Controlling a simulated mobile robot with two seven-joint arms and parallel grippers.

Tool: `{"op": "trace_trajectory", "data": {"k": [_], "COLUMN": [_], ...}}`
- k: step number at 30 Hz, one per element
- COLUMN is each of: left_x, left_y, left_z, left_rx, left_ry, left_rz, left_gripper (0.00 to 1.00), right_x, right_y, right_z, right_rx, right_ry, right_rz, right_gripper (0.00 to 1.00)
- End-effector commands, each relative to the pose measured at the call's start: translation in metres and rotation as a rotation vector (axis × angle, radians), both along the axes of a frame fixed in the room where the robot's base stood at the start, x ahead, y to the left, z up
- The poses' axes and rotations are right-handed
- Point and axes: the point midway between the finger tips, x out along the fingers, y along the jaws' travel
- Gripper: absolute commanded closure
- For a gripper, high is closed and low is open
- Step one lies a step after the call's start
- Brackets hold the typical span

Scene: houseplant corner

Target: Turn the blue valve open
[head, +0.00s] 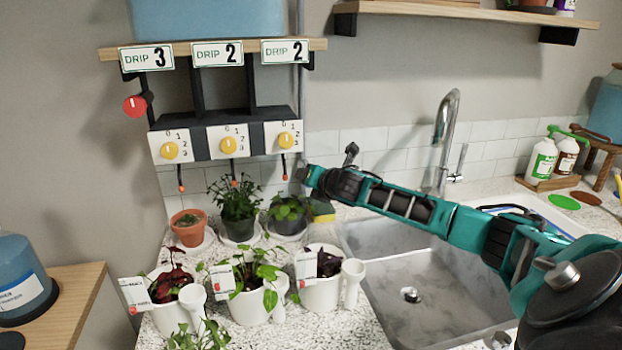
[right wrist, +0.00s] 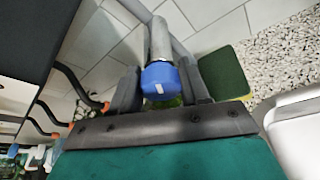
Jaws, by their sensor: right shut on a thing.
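The blue valve (right wrist: 160,80) is a round blue knob with a short white mark, on the end of a grey pipe (right wrist: 160,38) in the right wrist view. My right gripper (right wrist: 160,92) is shut on it, with one dark finger on each side. In the head view my right gripper (head: 301,176) is at the wall below the drip dials, and the valve is hidden there. My left gripper is in neither view.
Three drip panels with yellow dials (head: 229,145) hang just left of and above my right gripper. Potted plants (head: 238,208) stand close below. The sink (head: 410,270) and tap (head: 446,130) are to the right. A yellow-green sponge (right wrist: 225,75) is beside the valve.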

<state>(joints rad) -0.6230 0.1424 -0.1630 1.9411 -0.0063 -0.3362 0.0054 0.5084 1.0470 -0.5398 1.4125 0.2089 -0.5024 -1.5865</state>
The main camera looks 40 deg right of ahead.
Motion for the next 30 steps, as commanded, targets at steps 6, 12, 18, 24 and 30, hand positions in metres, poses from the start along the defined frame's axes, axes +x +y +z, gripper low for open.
{"op": "trace_trajectory", "data": {"k": [6, 12, 18, 24, 30], "left_x": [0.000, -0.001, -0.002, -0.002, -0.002], "left_y": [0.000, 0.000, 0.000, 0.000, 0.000], "left_z": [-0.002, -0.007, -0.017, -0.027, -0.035], "left_rx": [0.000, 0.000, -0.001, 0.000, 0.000], "left_ry": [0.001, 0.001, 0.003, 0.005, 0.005], "left_rz": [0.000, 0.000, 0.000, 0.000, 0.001], "left_gripper": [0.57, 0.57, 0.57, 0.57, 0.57], "right_x": [-0.001, -0.001, -0.001, -0.001, -0.001], "right_y": [-0.001, -0.001, -0.002, -0.002, -0.002], "right_z": [-0.002, -0.004, -0.005, -0.006, -0.006], "right_rx": [0.182, 0.348, 0.516, 0.669, 0.794], "right_ry": [-0.099, -0.190, -0.284, -0.368, -0.437], "right_rz": [-0.001, 0.000, -0.001, -0.001, -0.001], "right_gripper": [0.85, 0.85, 0.85, 0.85, 0.85]}}
